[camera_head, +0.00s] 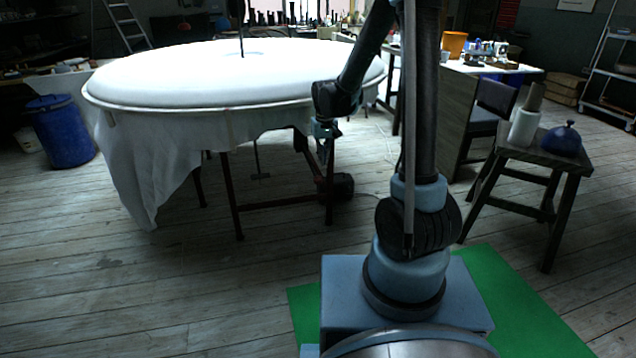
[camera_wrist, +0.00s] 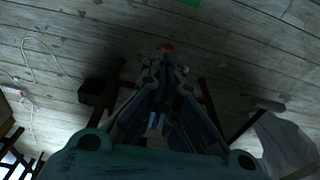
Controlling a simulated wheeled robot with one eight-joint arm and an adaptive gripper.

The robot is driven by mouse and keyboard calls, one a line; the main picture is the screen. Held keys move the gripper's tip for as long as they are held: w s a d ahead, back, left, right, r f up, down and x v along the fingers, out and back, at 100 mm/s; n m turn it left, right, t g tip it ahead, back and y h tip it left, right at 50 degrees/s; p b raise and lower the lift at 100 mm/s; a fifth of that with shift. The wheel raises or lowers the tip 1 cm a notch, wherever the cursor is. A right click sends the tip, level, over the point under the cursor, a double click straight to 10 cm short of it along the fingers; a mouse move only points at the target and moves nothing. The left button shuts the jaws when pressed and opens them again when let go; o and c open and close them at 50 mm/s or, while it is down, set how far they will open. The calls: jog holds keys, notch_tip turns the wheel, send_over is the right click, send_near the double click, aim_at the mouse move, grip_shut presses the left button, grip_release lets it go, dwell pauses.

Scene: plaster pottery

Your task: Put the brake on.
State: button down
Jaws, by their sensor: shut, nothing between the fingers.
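A large round table (camera_head: 220,85) with a white top and hanging white cloth stands on dark red legs. My gripper (camera_head: 323,155) points down just below the table's right front rim, close to a front leg. In the wrist view my gripper (camera_wrist: 163,62) is shut and empty, with a small red part (camera_wrist: 166,47) showing right at its fingertips. I cannot tell whether they touch. A flat pedal-like plate (camera_head: 260,176) on a thin rod is under the table. No part is clearly recognisable as the brake.
A dark box (camera_head: 341,186) sits on the floor by the table leg, and a pale cable (camera_wrist: 35,60) lies nearby. A wooden stool (camera_head: 545,160) with a blue pot (camera_head: 562,140) stands at right. The floor in front of the table is clear.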

jog(key=shift+w+a+f, duration=0.55)
jog(key=shift+a+f, duration=0.2)
jog(key=shift+f, duration=0.05)
jog(key=shift+f, duration=0.1)
